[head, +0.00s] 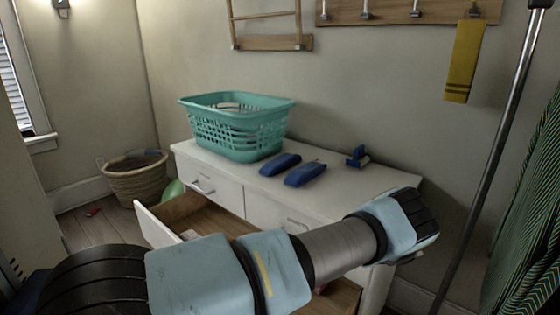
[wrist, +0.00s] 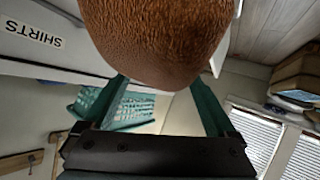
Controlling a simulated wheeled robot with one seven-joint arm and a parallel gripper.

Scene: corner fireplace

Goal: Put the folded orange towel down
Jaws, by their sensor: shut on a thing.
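The folded orange towel (wrist: 158,40) fills the top middle of the wrist view, its fuzzy surface brown-orange and rounded. My gripper (wrist: 163,80) is shut on it, with a teal finger at each side. The towel's far side and its folds are hidden. In the head view my arm crosses the front of the white dresser; neither my gripper nor the orange towel shows there.
A teal laundry basket (head: 237,130) and blue folded items (head: 306,174) stand on the white dresser (head: 228,172). An open drawer (head: 160,228) juts out. A wicker basket (head: 138,182) sits left; a metal pole (head: 490,155) stands right. A SHIRTS label (wrist: 36,34) shows.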

